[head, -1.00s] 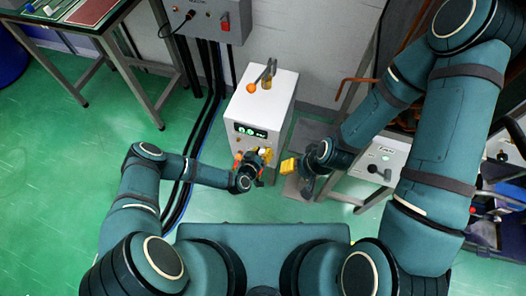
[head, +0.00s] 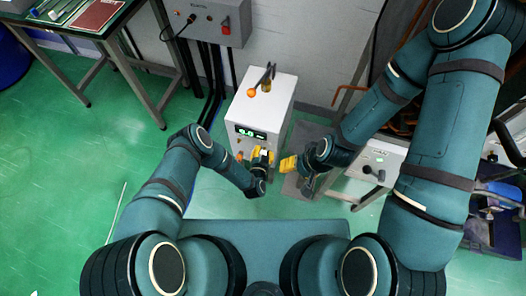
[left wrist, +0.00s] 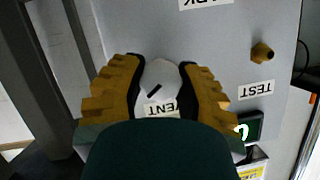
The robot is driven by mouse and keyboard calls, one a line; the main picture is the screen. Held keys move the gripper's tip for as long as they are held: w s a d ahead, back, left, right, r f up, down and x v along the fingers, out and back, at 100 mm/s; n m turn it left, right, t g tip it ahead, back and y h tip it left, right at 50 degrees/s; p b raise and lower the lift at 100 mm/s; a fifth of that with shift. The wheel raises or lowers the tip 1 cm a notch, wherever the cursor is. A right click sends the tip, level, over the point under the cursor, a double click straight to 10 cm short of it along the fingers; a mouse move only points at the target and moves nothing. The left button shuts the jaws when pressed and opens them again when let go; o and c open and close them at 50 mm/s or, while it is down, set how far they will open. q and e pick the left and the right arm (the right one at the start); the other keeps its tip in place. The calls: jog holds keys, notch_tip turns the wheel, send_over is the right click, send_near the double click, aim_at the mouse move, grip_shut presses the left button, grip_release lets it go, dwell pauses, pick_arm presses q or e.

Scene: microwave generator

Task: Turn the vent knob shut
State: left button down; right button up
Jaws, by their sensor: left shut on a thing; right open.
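The vent knob (left wrist: 160,80) is pale, with a short dark slanted mark on its face. It sits on the grey panel above the partly covered, upside-down VENT label (left wrist: 164,108). My left gripper (left wrist: 159,68) has its two yellow fingers closed on either side of the knob. In the head view my left gripper (head: 262,157) is at the front of the white cabinet (head: 265,92), and it hides the knob there. My right gripper (head: 289,164) is open just to its right, with yellow fingers, in front of the cabinet's right side.
A brass knob (left wrist: 262,53) sits beside the upside-down TEST label (left wrist: 256,90). A lit green display (head: 250,133) is on the cabinet front. A second white box (head: 377,160) is to the right; green floor lies open at left.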

aim_at(264, 138)
pick_arm(q)
jog(key=shift+w+d+m+t+y, duration=0.15)
jog(key=shift+m+t+y, duration=0.45)
jog(key=shift+m, duration=0.6)
jog(key=shift+m+t+y+b, duration=0.3)
jog(key=shift+m+y+b, duration=0.35)
jog(key=shift+m, duration=0.55)
jog(key=c, duration=0.6)
grip_release()
jog(key=shift+r, duration=0.1)
notch_tip(264, 138, up, 10)
jog(key=shift+f, duration=0.1)
